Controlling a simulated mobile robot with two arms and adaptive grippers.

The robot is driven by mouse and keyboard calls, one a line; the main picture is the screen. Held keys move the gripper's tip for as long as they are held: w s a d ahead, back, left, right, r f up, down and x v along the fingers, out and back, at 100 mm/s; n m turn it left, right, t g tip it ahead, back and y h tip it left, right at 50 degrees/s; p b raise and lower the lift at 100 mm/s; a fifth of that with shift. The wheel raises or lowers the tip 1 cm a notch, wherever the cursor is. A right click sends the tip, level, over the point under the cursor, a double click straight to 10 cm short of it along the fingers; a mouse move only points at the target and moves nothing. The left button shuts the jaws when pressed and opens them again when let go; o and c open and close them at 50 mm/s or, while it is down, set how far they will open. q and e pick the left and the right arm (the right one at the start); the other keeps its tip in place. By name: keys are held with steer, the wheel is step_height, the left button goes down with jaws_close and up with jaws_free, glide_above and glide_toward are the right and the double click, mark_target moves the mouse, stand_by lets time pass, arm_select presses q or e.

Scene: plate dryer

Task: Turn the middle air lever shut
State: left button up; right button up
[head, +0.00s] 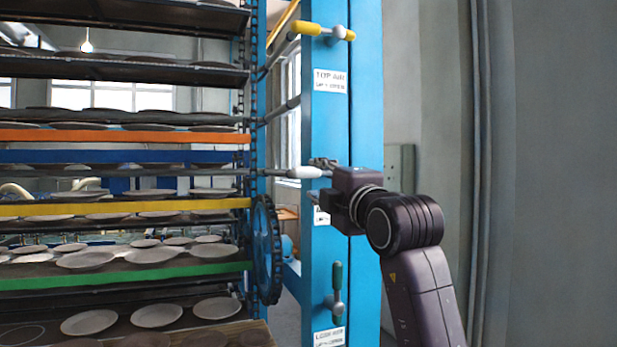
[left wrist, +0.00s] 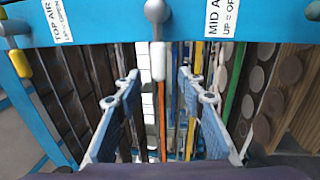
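The middle air lever (head: 304,172) has a pale handle and sits level on the blue post, pointing left in the head view. In the left wrist view, the lever's pale handle (left wrist: 158,62) hangs from a grey knob at the top centre. My left gripper (head: 318,180) is close to this lever at the post. In the left wrist view, its two fingers (left wrist: 159,76) are spread, with the handle's end in the gap between them. My right gripper is not in view.
The blue post (head: 324,130) carries a yellow top lever (head: 322,30) above and a green lower lever (head: 338,290) below. Plate racks with coloured edges (head: 125,208) fill the left side. A dark chain wheel (head: 266,250) stands beside the post.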

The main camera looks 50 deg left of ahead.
arm_select(q)
steer(key=v, duration=0.3)
steer(key=shift+s+d+f, duration=0.1)
steer(key=shift+s+d, duration=0.1)
steer(key=shift+d, duration=0.15)
